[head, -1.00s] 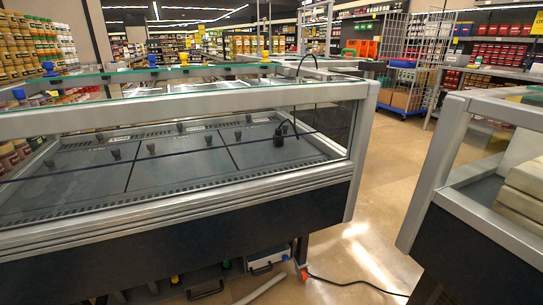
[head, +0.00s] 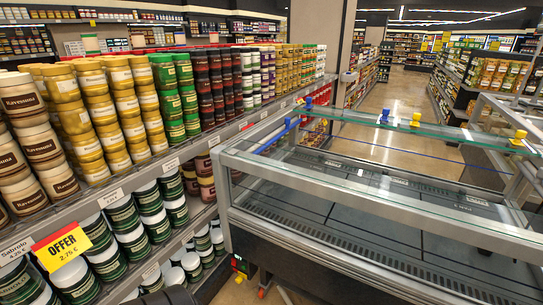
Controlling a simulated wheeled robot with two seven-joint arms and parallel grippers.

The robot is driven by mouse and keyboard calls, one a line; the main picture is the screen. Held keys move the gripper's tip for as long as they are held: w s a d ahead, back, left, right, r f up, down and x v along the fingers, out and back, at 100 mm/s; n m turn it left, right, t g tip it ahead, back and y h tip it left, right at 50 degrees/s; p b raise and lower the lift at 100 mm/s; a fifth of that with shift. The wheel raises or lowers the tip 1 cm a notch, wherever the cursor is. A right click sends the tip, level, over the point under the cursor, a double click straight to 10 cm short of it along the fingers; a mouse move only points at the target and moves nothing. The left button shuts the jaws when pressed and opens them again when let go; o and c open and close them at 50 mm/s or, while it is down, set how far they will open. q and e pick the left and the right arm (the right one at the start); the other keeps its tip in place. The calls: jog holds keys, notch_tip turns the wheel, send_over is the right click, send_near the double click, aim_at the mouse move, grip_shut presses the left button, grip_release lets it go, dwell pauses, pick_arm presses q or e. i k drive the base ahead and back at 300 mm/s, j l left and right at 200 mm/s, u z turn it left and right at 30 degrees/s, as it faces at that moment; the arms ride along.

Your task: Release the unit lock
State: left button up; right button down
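A refrigerated display unit (head: 345,258) with a grey metal frame, glass sides and a dark lower body fills the right half of the head view. Its inside is empty, with dark floor panels. At the unit's lower left corner, near the floor, a small orange-red part (head: 262,293) shows, perhaps a wheel or its lock. It is too small to tell whether it is locked. A small dark part with green and red marks (head: 240,265) sits just above it. Neither of my grippers is in view.
A long shelf (head: 205,147) of stacked jars runs along the left, with a yellow and red offer sign (head: 68,245). A narrow strip of floor (head: 236,290) separates the shelf and the unit. Blue clamps (head: 385,115) and yellow clamps (head: 415,120) sit on the glass top.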

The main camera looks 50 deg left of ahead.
aim_at(239, 280)
jog(key=u, duration=2)
